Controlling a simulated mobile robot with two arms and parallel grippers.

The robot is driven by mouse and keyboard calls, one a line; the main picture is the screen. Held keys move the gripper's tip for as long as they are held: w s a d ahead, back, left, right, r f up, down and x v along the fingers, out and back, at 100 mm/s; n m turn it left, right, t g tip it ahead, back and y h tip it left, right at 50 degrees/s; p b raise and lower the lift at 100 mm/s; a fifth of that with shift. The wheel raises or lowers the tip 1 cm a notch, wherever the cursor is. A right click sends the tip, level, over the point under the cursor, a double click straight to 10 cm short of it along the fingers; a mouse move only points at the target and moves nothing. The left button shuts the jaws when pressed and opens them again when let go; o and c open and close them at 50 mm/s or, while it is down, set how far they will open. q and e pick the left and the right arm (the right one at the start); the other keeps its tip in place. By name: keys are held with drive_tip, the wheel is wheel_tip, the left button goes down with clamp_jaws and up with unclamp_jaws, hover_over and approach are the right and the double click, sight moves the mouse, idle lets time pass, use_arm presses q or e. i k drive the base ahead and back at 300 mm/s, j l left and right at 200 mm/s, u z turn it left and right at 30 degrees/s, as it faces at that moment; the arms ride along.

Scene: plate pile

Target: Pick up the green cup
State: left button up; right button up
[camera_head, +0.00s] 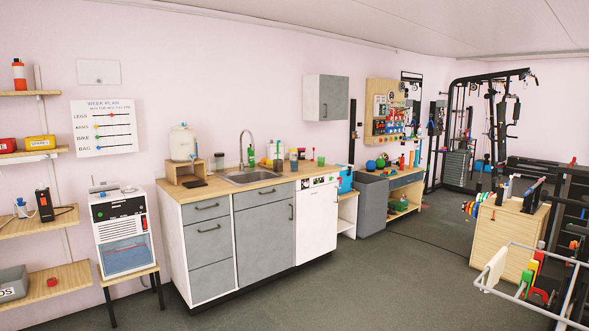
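A small green cup (320,161) stands upright near the right end of the wooden counter top (226,184), to the right of the sink. It is far from the camera and small in view. Neither of my grippers shows in the head view.
Several cups and bottles stand close by on the counter, around the sink (250,177) and its tall faucet (246,146). A white water container (183,144) stands at the counter's left end. The grey floor (335,285) before the cabinets is open. A wooden cabinet (509,238) stands at right.

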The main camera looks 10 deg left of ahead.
sight(321, 160)
drive_tip(key=i+j, duration=0.45)
drive_tip(key=i+j+u, duration=0.15)
drive_tip(key=i+j, duration=0.3)
drive_tip(key=i, duration=0.15)
drive_tip(key=i+z, duration=0.4)
drive_tip(key=i, duration=0.25)
drive_tip(key=i+j+z, duration=0.15)
drive_tip(key=i+z, duration=0.3)
drive_tip(key=i, duration=0.2)
drive_tip(key=i+z, duration=0.15)
drive_tip(key=i, duration=2.3)
